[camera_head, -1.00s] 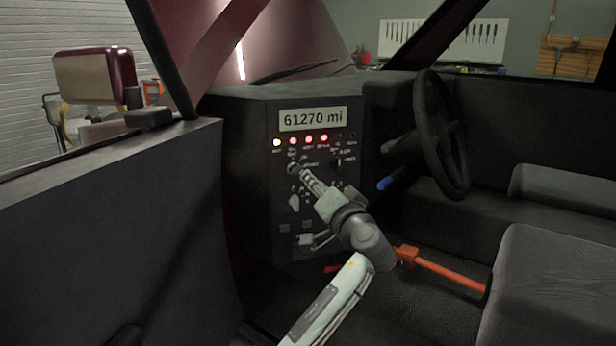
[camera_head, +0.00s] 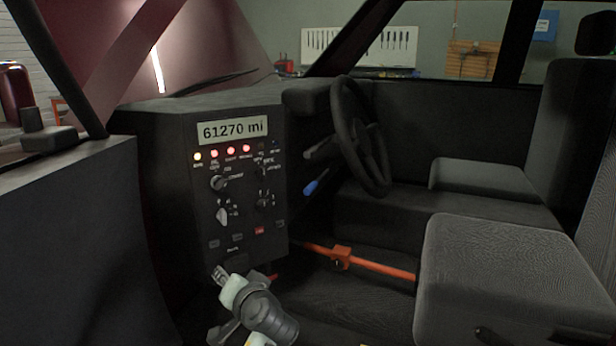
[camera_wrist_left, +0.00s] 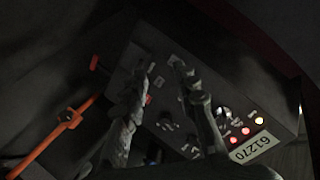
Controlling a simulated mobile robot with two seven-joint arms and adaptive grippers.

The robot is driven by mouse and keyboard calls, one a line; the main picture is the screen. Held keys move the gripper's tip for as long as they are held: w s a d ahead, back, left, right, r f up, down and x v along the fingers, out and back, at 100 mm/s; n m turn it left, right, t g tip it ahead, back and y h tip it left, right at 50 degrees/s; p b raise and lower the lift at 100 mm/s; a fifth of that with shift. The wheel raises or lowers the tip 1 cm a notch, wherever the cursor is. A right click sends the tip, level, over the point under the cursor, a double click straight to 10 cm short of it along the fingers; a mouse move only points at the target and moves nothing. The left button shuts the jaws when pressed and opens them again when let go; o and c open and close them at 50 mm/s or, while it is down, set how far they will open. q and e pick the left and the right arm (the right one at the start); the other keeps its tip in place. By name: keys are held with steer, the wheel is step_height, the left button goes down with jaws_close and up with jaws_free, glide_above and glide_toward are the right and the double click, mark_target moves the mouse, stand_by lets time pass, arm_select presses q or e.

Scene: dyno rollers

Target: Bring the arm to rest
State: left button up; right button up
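My left arm's gripper (camera_head: 218,273) is low in front of the dark control panel (camera_head: 180,225) in the head view, below its knobs. In the left wrist view the two fingers of the gripper (camera_wrist_left: 163,66) stand apart with nothing between them, so it is open and empty. The panel (camera_wrist_left: 228,105) lies beyond the fingers there, dim and tilted. I cannot tell the exact gap to the panel, but no contact shows. My right gripper is in neither view.
An orange bar (camera_head: 375,264) crosses low to the right of my arm and shows in the left wrist view (camera_wrist_left: 50,145). The steering wheel (camera_head: 362,135) and grey seat (camera_head: 505,280) are on the right. The door (camera_head: 75,240) is on the left.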

arm_select(q)
steer(key=s+a+f+g+h, duration=0.2)
steer(key=s+a+f+g, duration=0.1)
steer(key=s+f, duration=0.6)
steer(key=s+a+f+g+h, duration=0.25)
steer(key=s+f, duration=0.45)
steer(key=f, duration=0.5)
steer(key=s+a+f+g, duration=0.1)
steer(key=s+f, duration=0.1)
steer(key=s, duration=0.3)
steer(key=s+f+h, duration=0.1)
steer(key=s+f, duration=0.2)
steer(key=s, duration=0.3)
steer(key=s+a+f+n+g+h, duration=0.1)
steer(key=s+f, duration=0.1)
steer(key=s, duration=0.3)
steer(key=shift+s+a+f+g, duration=0.3)
steer(key=shift+a+f+g, duration=0.05)
